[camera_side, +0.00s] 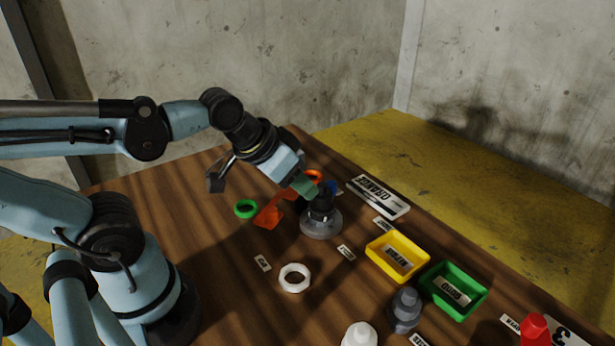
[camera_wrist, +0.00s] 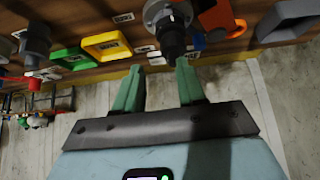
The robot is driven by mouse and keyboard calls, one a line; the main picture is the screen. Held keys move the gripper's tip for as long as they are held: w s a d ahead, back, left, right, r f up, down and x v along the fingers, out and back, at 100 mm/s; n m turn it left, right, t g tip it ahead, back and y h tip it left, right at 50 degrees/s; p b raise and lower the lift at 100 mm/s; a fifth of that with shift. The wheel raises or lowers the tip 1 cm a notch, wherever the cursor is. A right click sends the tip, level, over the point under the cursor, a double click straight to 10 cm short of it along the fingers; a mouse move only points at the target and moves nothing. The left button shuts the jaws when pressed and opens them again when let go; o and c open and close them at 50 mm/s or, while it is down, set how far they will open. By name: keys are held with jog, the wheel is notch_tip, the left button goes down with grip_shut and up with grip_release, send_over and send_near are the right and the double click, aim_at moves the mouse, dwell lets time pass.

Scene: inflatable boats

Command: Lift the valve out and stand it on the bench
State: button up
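The valve (camera_side: 320,206) is a dark, upright, stepped cylinder seated in a round grey base (camera_side: 321,226) on the wooden bench (camera_side: 215,285). In the wrist view the valve (camera_wrist: 173,38) shows at top centre, its wide grey base behind it. My gripper (camera_side: 304,186) has green fingers, which in the side view slant down close to the valve's top. In the wrist view my gripper (camera_wrist: 160,68) has its two fingers wide apart with nothing held between them. The valve's end lies near the right fingertip; I cannot tell whether they touch.
A yellow tray (camera_side: 370,255) and a green tray (camera_side: 427,291) stand right of the base. A grey bottle-like part (camera_side: 406,309), white ring (camera_side: 294,266), orange part (camera_side: 268,215) and green ring (camera_side: 245,201) lie around.

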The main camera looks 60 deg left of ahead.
dwell(0.4)
jog(key=o, duration=0.6)
jog(key=shift+o, duration=0.2)
